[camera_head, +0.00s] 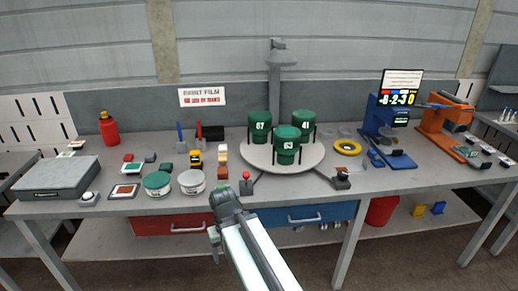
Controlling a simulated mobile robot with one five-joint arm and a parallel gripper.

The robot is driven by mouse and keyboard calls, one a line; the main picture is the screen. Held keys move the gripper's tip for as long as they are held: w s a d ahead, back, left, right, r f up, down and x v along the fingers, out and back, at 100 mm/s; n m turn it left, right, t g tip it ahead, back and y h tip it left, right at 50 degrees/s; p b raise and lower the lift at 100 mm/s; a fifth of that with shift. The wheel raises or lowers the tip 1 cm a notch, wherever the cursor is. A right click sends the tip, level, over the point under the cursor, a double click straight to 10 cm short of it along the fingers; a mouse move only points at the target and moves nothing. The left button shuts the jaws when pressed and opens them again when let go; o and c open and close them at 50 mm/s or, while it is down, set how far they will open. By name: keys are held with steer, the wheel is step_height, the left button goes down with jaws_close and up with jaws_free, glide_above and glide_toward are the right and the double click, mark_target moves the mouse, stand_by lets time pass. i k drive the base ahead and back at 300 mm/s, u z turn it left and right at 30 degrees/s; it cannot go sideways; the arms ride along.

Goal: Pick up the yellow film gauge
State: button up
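A small yellow device (196,158) with a dark face, which looks like the film gauge, stands on the workbench left of the round white turntable. It is behind the two round tubs and beside a column of small colour blocks. A yellow ring (348,147) lies farther right on the bench, past the turntable. My gripper (217,222) is at the end of my arm, in front of the bench's front edge and below and right of the yellow device, apart from it. Its fingers are small and dark, and their opening is not clear.
Three green numbered cylinders (286,146) stand on the turntable (262,160). A green-lidded tub (157,184) and a grey-lidded tub (191,182) stand near the front edge. A red button (246,175) is right of them. A grey case (56,174) is at left.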

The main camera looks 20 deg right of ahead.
mark_target(195, 155)
steer(key=u, duration=0.05)
steer(key=i, duration=0.7)
steer(key=u, duration=0.55)
steer(key=i, duration=0.75)
steer(key=u, duration=0.65)
